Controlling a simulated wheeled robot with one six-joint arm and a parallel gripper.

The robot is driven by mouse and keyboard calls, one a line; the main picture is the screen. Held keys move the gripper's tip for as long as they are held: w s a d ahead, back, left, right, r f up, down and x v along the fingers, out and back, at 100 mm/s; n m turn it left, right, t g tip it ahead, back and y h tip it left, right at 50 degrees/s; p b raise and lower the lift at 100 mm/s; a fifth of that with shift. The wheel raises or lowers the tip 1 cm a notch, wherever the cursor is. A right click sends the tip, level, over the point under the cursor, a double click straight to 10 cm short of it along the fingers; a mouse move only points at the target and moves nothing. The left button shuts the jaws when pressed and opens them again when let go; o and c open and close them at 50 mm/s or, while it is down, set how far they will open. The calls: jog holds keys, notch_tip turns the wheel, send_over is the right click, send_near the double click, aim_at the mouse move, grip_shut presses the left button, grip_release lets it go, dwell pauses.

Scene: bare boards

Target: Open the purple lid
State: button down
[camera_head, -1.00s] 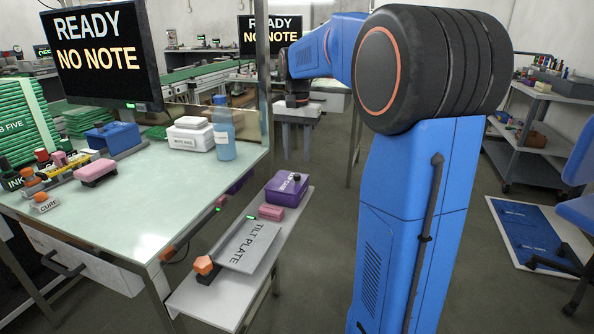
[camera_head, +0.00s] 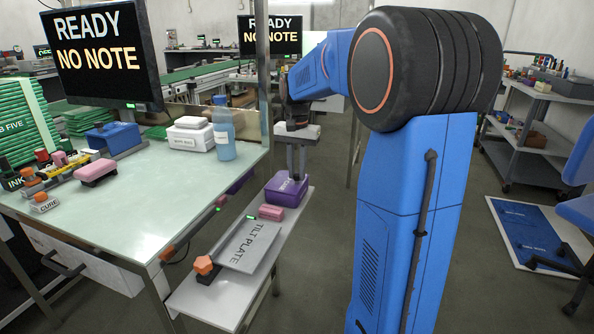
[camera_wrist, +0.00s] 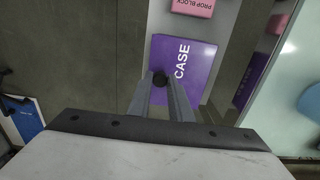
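The purple case (camera_head: 288,188) sits at the far end of the low side shelf. Its purple lid, marked CASE, fills the upper middle of the wrist view (camera_wrist: 183,52) and lies flat and closed. A round black knob (camera_wrist: 160,78) stands on the lid near its near edge. My gripper (camera_head: 296,172) points straight down over the case. In the wrist view its two fingertips (camera_wrist: 160,74) are spread, one on each side of the knob. Whether they touch the knob is not clear. In the head view the fingers hide the knob.
A pink prop block (camera_head: 271,212) lies close beside the case. The tilt plate (camera_head: 248,246) with its orange knob (camera_head: 204,265) is nearer on the shelf (camera_head: 215,304). The glass-topped bench (camera_head: 150,200) and its post stand to the left. Open floor lies right.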

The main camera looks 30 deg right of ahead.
aim_at(285, 181)
jog(key=shift+r, duration=0.1)
jog(key=shift+w+a+r+g+h, duration=0.35)
jog(key=shift+r+g+h, duration=0.1)
jog(key=shift+g, duration=0.1)
jog(key=shift+w+a+r+g+h, duration=0.2)
jog(key=shift+w+r+g+h, duration=0.1)
jog(key=shift+r+g+h, duration=0.2)
jog(key=shift+w+a+r+g+h, duration=0.7)
jog(key=shift+w+r+g+h, duration=0.2)
jog(key=shift+g, duration=0.45)
jog(key=c, duration=1.6)
grip_release()
jog(key=shift+w, duration=0.1)
jog(key=shift+v, duration=3.7)
